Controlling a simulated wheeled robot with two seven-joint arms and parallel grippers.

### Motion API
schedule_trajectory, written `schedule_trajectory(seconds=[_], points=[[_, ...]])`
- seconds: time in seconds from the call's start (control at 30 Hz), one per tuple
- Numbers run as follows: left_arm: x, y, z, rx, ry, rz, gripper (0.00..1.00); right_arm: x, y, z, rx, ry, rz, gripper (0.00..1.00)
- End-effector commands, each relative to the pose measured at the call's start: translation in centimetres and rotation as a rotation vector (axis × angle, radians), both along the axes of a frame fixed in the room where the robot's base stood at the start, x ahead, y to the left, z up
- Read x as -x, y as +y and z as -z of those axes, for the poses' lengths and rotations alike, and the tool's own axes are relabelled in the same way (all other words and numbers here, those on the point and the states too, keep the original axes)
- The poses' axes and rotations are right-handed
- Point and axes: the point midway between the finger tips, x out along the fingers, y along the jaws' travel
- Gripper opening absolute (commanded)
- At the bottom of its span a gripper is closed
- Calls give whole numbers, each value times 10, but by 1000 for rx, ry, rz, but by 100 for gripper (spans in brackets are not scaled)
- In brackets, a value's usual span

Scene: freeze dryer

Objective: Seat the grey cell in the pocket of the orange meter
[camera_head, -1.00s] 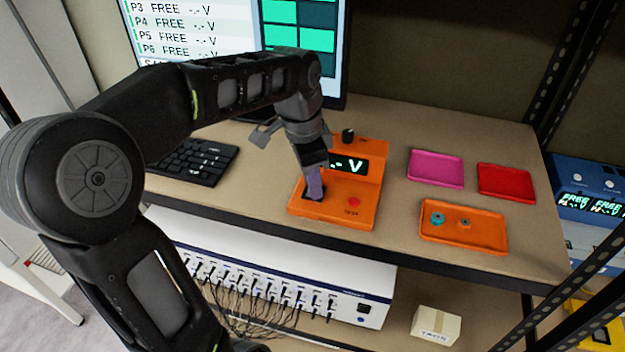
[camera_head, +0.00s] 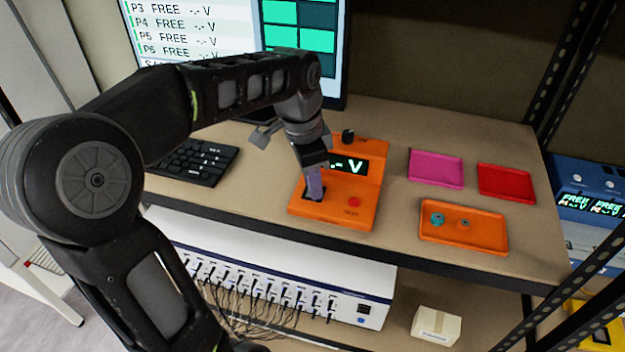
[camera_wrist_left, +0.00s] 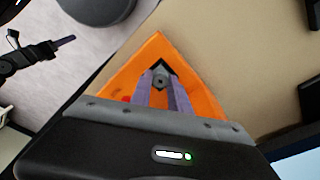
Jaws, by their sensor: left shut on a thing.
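The orange meter (camera_head: 349,211) stands on the bench with a lit display that reads dashes and V. My left gripper (camera_head: 314,194) points down at the dark pocket (camera_head: 308,196) on the meter's front left. In the left wrist view, its purple fingers (camera_wrist_left: 160,88) are shut on the grey cell (camera_wrist_left: 161,80), a small round piece between the tips. The cell is over or in the dark pocket; I cannot tell how deep it sits. The fingers hide the cell in the head view.
A keyboard (camera_head: 195,162) and a monitor (camera_head: 300,40) stand at the left and back.

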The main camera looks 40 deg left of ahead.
Motion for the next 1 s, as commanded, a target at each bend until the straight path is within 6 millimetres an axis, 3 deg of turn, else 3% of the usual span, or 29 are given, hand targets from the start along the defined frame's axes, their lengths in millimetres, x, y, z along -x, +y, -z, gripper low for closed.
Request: schedule_trajectory(seconds=[0.03,0.27,0.3,0.6,1.0], points=[[5,-2,10,6,25,1,0,0,0,1,0,0,0,44],[5,-2,10,6,25,2,0,0,0,1,0,0,0,44],[5,-2,10,6,25,2,24,0,0,1,0,0,0,44],[5,-3,10,8,26,4,48,0,0,1,0,0,0,44],[5,-4,9,10,28,4,48,0,0,1,-1,-1,-1,44]])
